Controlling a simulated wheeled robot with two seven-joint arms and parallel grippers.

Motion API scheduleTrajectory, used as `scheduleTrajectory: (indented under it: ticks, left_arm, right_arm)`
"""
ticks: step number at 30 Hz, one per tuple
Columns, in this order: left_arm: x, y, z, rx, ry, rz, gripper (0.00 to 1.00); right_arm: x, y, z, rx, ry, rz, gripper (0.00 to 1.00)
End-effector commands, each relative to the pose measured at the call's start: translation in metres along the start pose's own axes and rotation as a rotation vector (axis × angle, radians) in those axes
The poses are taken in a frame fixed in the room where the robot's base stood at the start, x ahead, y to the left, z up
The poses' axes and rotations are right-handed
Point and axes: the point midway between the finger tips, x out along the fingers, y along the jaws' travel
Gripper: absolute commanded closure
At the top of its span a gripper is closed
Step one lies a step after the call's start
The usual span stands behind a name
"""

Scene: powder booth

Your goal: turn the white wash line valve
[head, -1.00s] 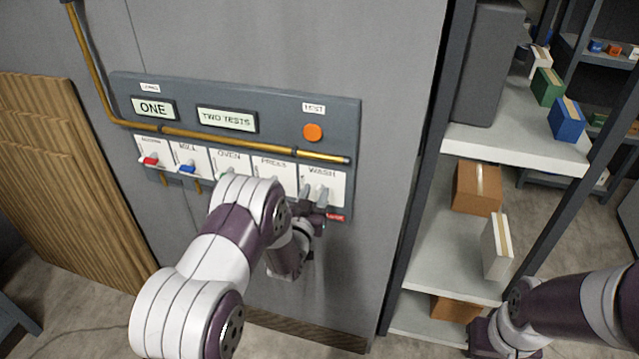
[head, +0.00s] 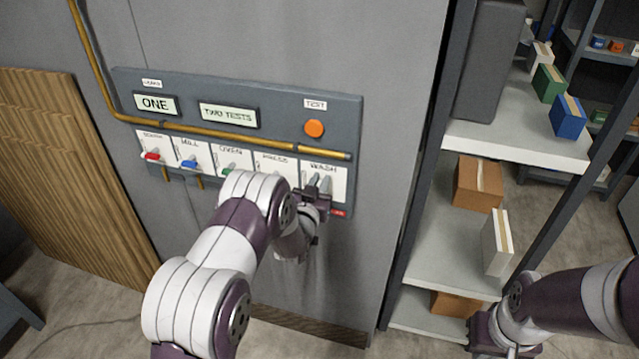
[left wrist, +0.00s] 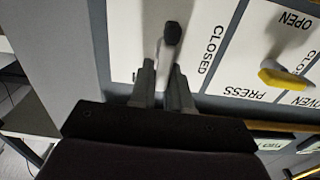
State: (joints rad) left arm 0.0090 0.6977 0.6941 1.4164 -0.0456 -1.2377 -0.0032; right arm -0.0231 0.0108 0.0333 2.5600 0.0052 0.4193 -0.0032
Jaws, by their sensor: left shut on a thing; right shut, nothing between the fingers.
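The wash line valve sits on the white plate labelled WASH (head: 337,183), at the right end of the wall panel. In the head view its handle is mostly hidden by my left gripper (head: 319,183). In the left wrist view the dark-looking end of the handle (left wrist: 172,33) shows just past the fingertips of my left gripper (left wrist: 165,75), beside the word CLOSED. The two fingers are shut on the handle. My right arm comes in at the lower right of the head view, but its fingers are not visible.
The PRESS valve's yellow lever (left wrist: 285,78) is close beside in the left wrist view. A brass pipe (head: 230,134) crosses the panel above the valves, below an orange TEST button (head: 314,128). Shelves with boxes (head: 478,184) stand to the right.

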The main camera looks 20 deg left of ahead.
Motion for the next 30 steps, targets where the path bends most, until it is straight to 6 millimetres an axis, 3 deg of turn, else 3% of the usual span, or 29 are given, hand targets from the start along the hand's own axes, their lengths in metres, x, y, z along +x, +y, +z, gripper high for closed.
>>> scheduleTrajectory:
  ticks: [11,30]
  left_arm:
    - [0.0,0.007,0.005,0.216,0.002,0.001,1.0]
    - [0.0,0.021,0.014,0.823,0.002,0.001,1.0]
  right_arm:
    - [0.028,0.0,0.003,0.0,0.0,0.0,1.0]
    - [0.089,0.0,0.011,0.0,0.0,0.0,1.0]
